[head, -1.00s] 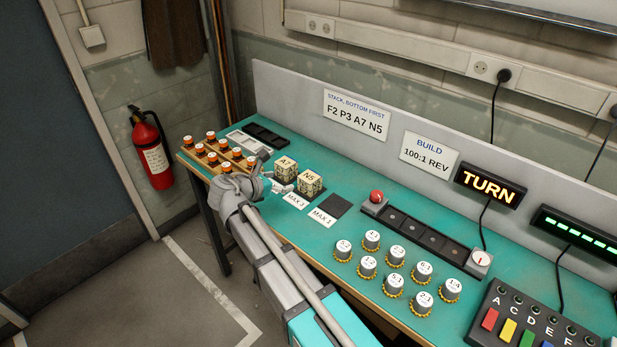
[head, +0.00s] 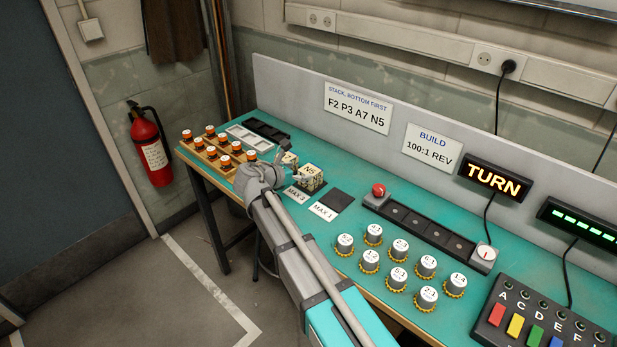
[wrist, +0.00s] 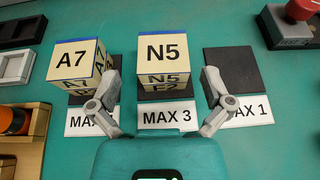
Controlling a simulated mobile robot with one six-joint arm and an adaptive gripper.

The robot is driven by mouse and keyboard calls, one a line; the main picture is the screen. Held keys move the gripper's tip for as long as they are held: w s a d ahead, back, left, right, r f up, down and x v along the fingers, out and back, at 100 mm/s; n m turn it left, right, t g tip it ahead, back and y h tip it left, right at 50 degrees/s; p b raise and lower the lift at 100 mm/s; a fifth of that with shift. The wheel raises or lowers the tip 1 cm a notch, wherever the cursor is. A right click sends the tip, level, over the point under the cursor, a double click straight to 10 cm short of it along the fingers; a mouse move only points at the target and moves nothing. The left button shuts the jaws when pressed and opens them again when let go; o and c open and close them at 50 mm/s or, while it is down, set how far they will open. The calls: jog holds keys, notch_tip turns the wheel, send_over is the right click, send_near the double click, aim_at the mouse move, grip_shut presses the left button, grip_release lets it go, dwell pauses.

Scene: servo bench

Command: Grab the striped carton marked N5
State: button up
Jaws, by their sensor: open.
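The N5 carton (wrist: 165,47) is a cream box with a blue edge, on top of a stack on the middle pad in the wrist view. It also shows in the head view (head: 312,174). A second marked face shows below its N5 front. My gripper (wrist: 162,78) is open, one finger on each side of the N5 stack's near part, with no visible grip on it. In the head view my wrist partly hides the cartons.
The A7 carton (wrist: 75,55) tops the stack just left, close to my left finger. The MAX 1 pad (wrist: 231,75) on the right is empty. A red button (wrist: 300,10) stands beyond it.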

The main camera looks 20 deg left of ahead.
aim_at(311, 169)
jog(key=shift+w+d+f, duration=0.1)
jog(key=shift+w, duration=0.2)
jog(key=shift+b+x, duration=1.15)
jog(key=shift+x, duration=1.55)
jog(key=shift+s, duration=0.15)
jog(key=shift+d, duration=0.1)
jog(key=c, duration=1)
jog(key=shift+o, duration=0.2)
